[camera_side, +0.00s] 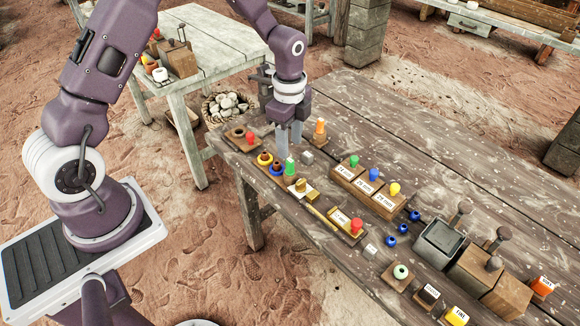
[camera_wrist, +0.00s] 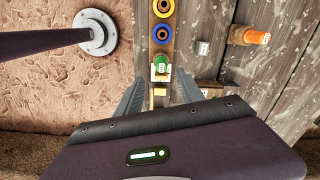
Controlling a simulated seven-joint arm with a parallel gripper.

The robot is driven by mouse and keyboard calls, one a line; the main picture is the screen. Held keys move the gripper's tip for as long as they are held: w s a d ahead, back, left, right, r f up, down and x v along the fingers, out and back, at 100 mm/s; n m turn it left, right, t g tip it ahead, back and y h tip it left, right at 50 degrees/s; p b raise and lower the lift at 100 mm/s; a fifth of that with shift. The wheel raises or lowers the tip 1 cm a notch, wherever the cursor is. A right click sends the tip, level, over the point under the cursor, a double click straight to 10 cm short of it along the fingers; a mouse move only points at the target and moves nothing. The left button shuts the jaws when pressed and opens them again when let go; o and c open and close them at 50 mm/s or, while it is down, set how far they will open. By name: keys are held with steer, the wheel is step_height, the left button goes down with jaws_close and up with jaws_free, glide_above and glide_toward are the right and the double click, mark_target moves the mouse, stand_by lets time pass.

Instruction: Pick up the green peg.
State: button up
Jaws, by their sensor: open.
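In the wrist view the green peg (camera_wrist: 162,62) shows just beyond the space between my fingers. My gripper (camera_side: 289,148) is open and empty, pointing down above this peg, apart from it as far as I can tell. Its two fingers also show in the wrist view (camera_wrist: 159,86). A second green peg (camera_side: 353,160) stands in a labelled wooden block to the right, with a blue peg (camera_side: 373,174) and a yellow peg (camera_side: 395,188).
An orange peg (camera_side: 319,127) and a grey cube (camera_side: 307,157) stand close to the right of my gripper. A red peg (camera_side: 249,138) is on a wooden plate to the left. Yellow and blue rings (camera_wrist: 162,34) lie beyond the peg.

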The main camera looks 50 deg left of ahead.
mark_target(290, 160)
step_height(290, 160, down, 8)
steer(key=shift+w+a+r, duration=0.1)
steer(key=shift+w+a, duration=0.05)
jaws_close()
